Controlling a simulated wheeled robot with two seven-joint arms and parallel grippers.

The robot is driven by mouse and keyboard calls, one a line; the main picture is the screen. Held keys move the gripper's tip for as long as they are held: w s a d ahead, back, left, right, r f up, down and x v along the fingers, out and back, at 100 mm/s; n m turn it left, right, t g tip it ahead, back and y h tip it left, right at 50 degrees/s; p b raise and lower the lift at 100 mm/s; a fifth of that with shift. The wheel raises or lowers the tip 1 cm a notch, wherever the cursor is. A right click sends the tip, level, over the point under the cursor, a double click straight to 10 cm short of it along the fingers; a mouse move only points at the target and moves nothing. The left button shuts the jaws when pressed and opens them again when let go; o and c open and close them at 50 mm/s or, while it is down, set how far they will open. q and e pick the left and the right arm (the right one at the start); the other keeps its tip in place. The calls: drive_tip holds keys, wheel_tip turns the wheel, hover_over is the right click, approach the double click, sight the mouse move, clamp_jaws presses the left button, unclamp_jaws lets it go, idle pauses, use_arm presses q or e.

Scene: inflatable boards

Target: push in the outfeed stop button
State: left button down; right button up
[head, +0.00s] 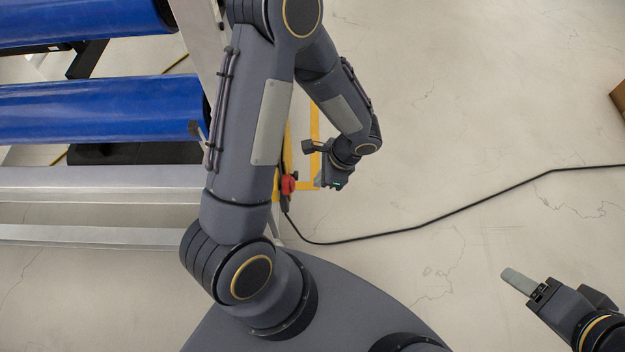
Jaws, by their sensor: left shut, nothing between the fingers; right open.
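The red stop button (289,185) sits on a narrow dark and yellow mount beside the end of the roller frame, partly behind my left upper arm. My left gripper (319,179) is shut and empty a short way right of the button in the head view, with a visible gap between them. The exact depth between them is hard to tell. My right gripper (524,283) is open and empty at the lower right, far from the button, over the floor.
Blue rollers (90,108) and a pale metal frame (95,180) fill the left side. A black cable (430,222) runs from below the button across the floor to the right. Yellow floor tape (314,125) lies behind my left forearm. A brown box (619,98) shows at the right edge.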

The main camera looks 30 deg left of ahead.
use_arm(q)
drive_tip(key=v, duration=0.8)
drive_tip(key=shift+p, duration=0.4)
use_arm(e)
drive_tip(key=shift+s+a+r, duration=0.15)
drive_tip(key=shift+r, duration=0.25)
drive_tip(key=shift+s+a+r, duration=0.1)
drive_tip(key=shift+r, duration=0.25)
use_arm(q)
drive_tip(key=shift+a+r, duration=0.1)
drive_tip(key=s+a+r+n+t+h+p, duration=0.1)
drive_tip(key=s+r+n+t+h+p, duration=0.3)
drive_tip(key=r, duration=0.9)
drive_tip(key=s+a+r+n+t+h+p, duration=0.1)
drive_tip(key=s+r+n+t+h+p, duration=0.2)
drive_tip(key=s+r+n, duration=0.6)
wheel_tip(320, 180, up, 4)
drive_tip(key=shift+s+f+n+t+h+p, duration=0.1)
drive_tip(key=shift+s+n+t+h+p, duration=0.3)
drive_tip(key=shift+s+p, duration=0.1)
use_arm(e)
wheel_tip(320, 180, up, 8)
